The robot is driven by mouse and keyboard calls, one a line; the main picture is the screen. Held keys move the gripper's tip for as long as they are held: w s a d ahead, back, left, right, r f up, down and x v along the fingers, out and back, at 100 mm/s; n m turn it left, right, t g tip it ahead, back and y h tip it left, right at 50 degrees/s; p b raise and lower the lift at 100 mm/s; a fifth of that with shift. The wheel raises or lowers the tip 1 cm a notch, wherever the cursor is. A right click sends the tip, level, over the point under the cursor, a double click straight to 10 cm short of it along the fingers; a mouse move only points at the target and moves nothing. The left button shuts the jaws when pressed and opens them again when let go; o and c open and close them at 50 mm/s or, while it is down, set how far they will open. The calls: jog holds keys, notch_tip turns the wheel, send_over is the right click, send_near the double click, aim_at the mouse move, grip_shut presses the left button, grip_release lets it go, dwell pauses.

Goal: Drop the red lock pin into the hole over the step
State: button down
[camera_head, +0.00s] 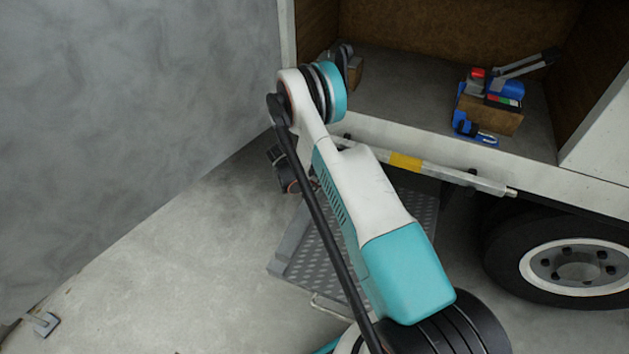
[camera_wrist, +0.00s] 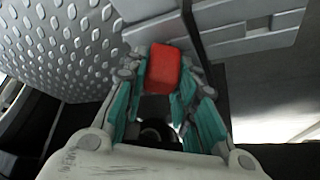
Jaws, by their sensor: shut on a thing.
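In the wrist view, my gripper (camera_wrist: 165,75) is shut on the red lock pin (camera_wrist: 163,68), whose blocky red end shows between the teal finger pads. The rest of the pin is hidden by the fingers. The grey tread-plate step (camera_wrist: 65,45) shows at the upper left of that view, beyond the fingers. In the head view the step (camera_head: 322,255) lies below the truck's rear edge, partly behind my arm. The fingers and pin are hidden there. I cannot make out the hole in either view.
The truck's cargo floor (camera_head: 400,90) carries a brown box (camera_head: 490,115) with blue, red and grey items around it. A white bar with a yellow band (camera_head: 405,162) runs along the rear edge. A wheel (camera_head: 575,265) stands right, a grey wall (camera_head: 130,90) left. Open floor lies lower left.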

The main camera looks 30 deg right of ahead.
jog(key=shift+f, duration=0.2)
dwell(0.6)
jog(key=c, duration=1.2)
grip_release()
jog(key=shift+r, duration=0.1)
jog(key=shift+a+r, duration=0.2)
jog(key=shift+r, duration=0.05)
jog(key=v, duration=0.2)
jog(key=shift+a+r, duration=0.15)
jog(key=shift+a, duration=0.2)
jog(key=a, duration=1.1)
jog(key=shift+s+a, duration=0.15)
jog(key=shift+a, duration=0.05)
